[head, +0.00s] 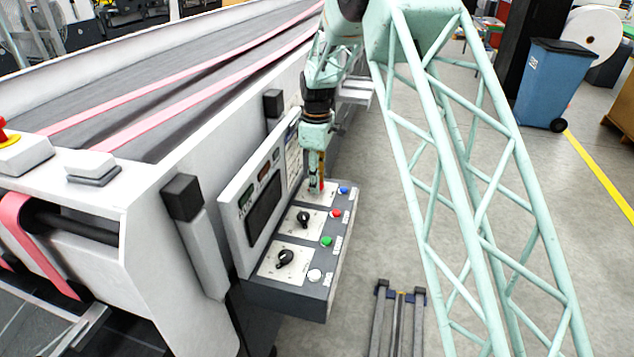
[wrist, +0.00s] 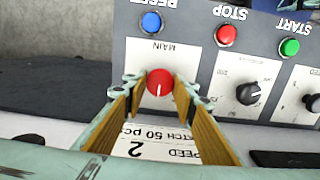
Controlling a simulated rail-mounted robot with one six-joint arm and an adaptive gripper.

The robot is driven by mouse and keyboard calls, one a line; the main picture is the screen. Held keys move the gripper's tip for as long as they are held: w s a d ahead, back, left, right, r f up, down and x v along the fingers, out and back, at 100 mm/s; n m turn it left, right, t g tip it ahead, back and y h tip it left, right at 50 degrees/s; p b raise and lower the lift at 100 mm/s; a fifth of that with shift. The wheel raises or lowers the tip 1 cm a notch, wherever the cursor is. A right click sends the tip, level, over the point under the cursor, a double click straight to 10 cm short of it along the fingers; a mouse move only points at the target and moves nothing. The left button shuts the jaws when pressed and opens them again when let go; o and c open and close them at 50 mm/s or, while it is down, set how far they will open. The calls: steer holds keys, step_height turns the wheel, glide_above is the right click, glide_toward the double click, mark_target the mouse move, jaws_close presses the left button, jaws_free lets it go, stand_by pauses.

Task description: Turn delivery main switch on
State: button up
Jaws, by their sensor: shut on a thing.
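The main switch is a red round knob (wrist: 159,82) with a white pointer mark, on a white plate whose MAIN label reads upside down in the wrist view. The white mark points toward the bottom of that view. The switch sits at the far end of the grey control panel (head: 287,303) on the machine's side. My gripper (head: 317,183) reaches down onto it and mostly hides it in the head view. In the wrist view my gripper (wrist: 158,88) has its fingers on both sides of the red knob, shut on it.
Beside the switch are a blue RESET button (wrist: 151,22), a red STOP button (wrist: 226,34) and a green START button (wrist: 289,47). Two black knobs (head: 303,217) (head: 286,257) and a white button (head: 314,275) lie nearer. An upright display panel (head: 264,217) stands left of the controls.

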steer(key=shift+m, duration=0.6)
steer(key=shift+m+b, duration=0.3)
steer(key=shift+m, duration=2.8)
steer(key=o, duration=0.9)
steer(key=shift+c, duration=0.2)
steer(key=shift+r, duration=0.1)
step_height(320, 180, up, 12)
